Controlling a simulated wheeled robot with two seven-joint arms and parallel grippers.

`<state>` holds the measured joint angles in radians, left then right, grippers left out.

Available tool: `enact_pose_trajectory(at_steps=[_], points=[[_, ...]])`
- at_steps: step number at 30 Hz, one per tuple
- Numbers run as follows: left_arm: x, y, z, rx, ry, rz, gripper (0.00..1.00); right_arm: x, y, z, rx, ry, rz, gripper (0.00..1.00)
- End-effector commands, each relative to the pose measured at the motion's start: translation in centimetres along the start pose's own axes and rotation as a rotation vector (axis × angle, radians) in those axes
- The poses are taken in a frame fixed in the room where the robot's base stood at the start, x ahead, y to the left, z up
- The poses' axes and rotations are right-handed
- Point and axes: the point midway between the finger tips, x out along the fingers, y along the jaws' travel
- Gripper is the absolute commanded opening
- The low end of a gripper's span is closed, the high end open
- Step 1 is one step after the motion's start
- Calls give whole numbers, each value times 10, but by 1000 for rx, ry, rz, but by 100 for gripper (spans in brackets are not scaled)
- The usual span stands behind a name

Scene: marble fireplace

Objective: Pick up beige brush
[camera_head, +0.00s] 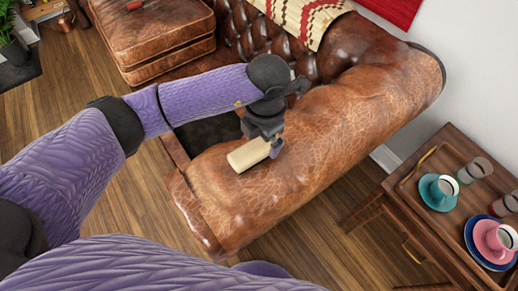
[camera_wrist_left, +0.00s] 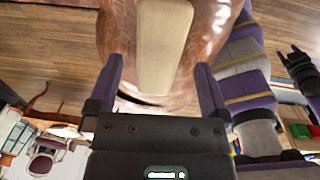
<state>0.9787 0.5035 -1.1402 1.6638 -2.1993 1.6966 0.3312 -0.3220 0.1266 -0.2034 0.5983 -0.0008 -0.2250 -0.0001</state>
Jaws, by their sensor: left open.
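The beige brush (camera_head: 248,155) is a pale, flat block on the brown leather sofa arm (camera_head: 320,130). My left gripper (camera_head: 274,146) is open over the sofa arm, at the brush's right end. In the left wrist view the brush (camera_wrist_left: 165,45) runs away from the gripper (camera_wrist_left: 160,70). Its near end appears between the two spread purple fingers, with a gap on each side. I cannot tell whether the fingers are level with the brush or above it. The brush's underside is hidden.
A leather ottoman (camera_head: 150,35) stands at the upper left. A patterned throw (camera_head: 305,18) hangs over the sofa back. Wooden floor (camera_head: 130,215) lies clear at the left.

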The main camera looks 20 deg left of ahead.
Motion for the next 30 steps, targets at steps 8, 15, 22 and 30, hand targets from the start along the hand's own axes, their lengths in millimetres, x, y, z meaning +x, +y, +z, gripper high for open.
enact_pose_trajectory(at_steps=[8,15,22,30], points=[[45,0,-3,-1,0,-2,100,17,8,7,2,-19,14,53],[42,0,-2,-1,-1,-3,79,15,13,6,-1,-17,21,53],[42,0,-2,-1,-1,-3,30,15,15,1,-3,-8,25,53],[42,0,-2,-1,-1,-3,7,16,15,-1,-4,-5,24,53]])
